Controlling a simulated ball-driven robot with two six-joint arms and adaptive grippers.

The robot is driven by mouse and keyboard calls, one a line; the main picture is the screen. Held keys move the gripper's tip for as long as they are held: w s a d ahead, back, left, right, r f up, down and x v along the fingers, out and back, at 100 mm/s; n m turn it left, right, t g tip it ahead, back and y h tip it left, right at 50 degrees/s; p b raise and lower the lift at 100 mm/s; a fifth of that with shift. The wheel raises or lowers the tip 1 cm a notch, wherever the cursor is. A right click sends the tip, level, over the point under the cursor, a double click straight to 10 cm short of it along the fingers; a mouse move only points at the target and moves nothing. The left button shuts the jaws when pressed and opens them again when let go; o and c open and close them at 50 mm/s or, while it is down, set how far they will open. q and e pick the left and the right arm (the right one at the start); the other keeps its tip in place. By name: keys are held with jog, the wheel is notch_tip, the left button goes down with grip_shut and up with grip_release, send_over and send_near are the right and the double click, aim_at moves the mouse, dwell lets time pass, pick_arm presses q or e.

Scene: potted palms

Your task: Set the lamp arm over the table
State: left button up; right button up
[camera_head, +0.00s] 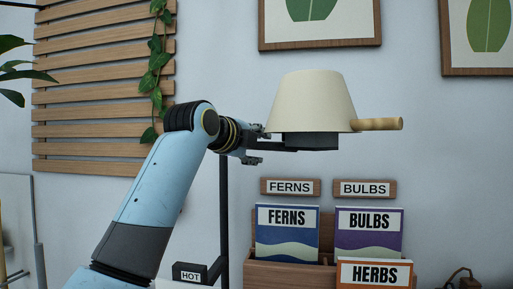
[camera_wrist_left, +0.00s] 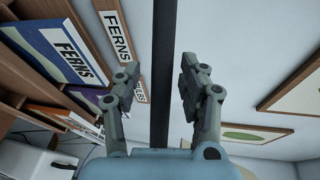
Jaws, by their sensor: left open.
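The lamp has a cream shade (camera_head: 312,103) with a wooden handle (camera_head: 377,124) sticking out to the right. Its dark lamp arm (camera_head: 285,148) runs level under the shade. It also shows in the left wrist view as a long dark bar (camera_wrist_left: 162,50). My left gripper (camera_head: 258,145) is at the left end of the visible arm, left of the shade. In the left wrist view its open fingers (camera_wrist_left: 158,78) stand on either side of the bar, with gaps showing. My right gripper is not in view. I cannot make out the table.
A dark upright post (camera_head: 224,215) stands below my left gripper, near a box labelled HOT (camera_head: 189,273). A wooden rack (camera_head: 285,273) below the lamp holds FERNS, BULBS and HERBS packets. A slatted wall panel (camera_head: 100,95) with a vine hangs at left.

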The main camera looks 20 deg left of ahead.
pick_arm(q)
jog(key=shift+s+r, duration=0.1)
jog(key=shift+s, duration=0.05)
jog(key=v, duration=1.1)
jog(key=shift+s+a, duration=0.15)
jog(key=shift+s, duration=0.2)
